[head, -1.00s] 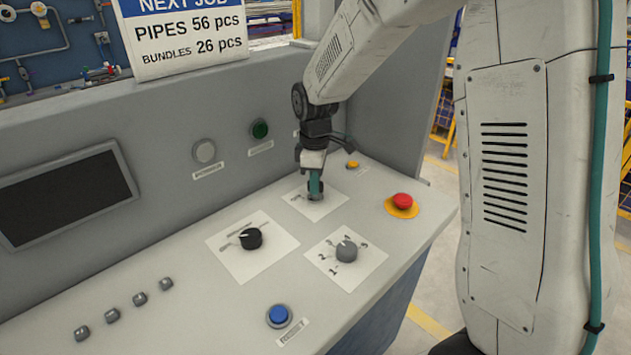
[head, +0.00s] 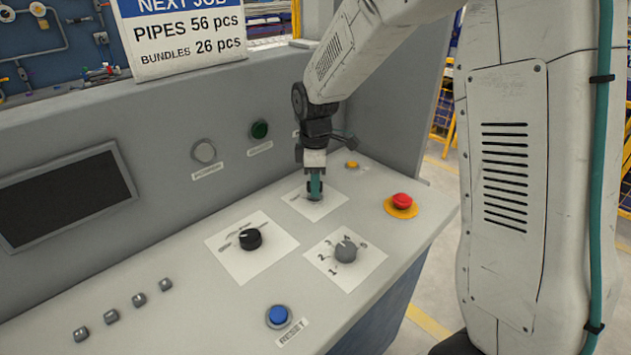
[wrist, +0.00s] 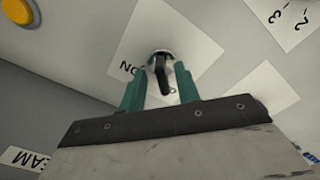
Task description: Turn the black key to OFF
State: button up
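The black key (wrist: 162,76) sits in a round silver lock on a white label plate (wrist: 188,42), with part of the word "ON" showing beside it in the wrist view. My gripper (wrist: 160,86) has its two teal fingers on either side of the key, with a visible gap on each side. It is open around the key and not closed on it. In the head view my gripper (head: 315,186) points down over the plate at the back of the console, and the key is mostly hidden there.
A red emergency button (head: 402,201) stands right of the gripper, and a yellow button (head: 352,165) behind it. A black knob (head: 250,239) and a grey numbered knob (head: 346,250) are in front. The console's rear wall rises close behind.

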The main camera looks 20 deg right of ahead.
notch_tip(320, 180, up, 8)
jog(key=shift+f, duration=0.1)
dwell(0.5)
dwell(0.4)
jog(key=shift+s+f+m, duration=0.1)
jog(key=shift+s+m, duration=0.15)
jog(key=shift+m, duration=0.35)
jog(key=s+d+r+m, duration=0.1)
jog(key=s+m, duration=0.3)
jog(key=s, duration=0.6)
jog(key=s+d+r+m+t, duration=0.1)
jog(key=s+r+m, duration=0.2)
jog(key=s, duration=0.8)
jog(key=s+d+r+m, duration=0.1)
jog(key=s+r+m, duration=0.2)
jog(key=s, duration=0.7)
jog(key=shift+s+m, duration=0.2)
jog(key=shift+m, duration=1)
jog(key=shift+d, duration=0.1)
